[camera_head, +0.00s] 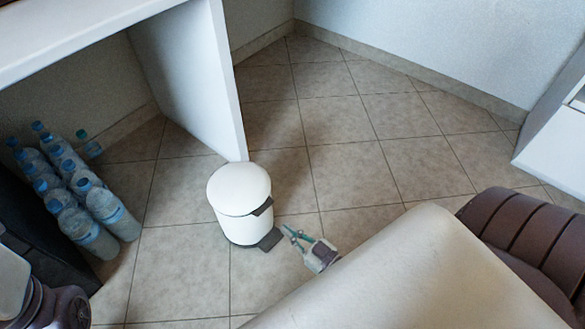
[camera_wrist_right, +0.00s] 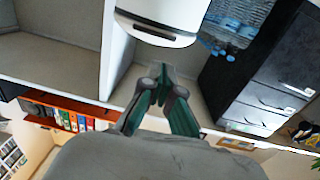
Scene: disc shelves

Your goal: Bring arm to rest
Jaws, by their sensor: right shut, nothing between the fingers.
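My right gripper (camera_head: 289,232) shows in the head view just right of the white pedal bin, with its green-edged fingers pointing up and left. It is shut and holds nothing. My right arm link fills the lower right of the head view. Part of my left arm shows at the lower left corner, but its gripper is out of view.
The white bin (camera_head: 238,192) stands on the tiled floor by the desk's side panel (camera_head: 195,75). Several water bottles (camera_head: 108,215) stand at the left. A white cabinet (camera_head: 556,150) is at the right. Open floor (camera_head: 400,150) lies in the middle. The wrist view shows a dark drawer unit (camera_wrist_right: 255,85).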

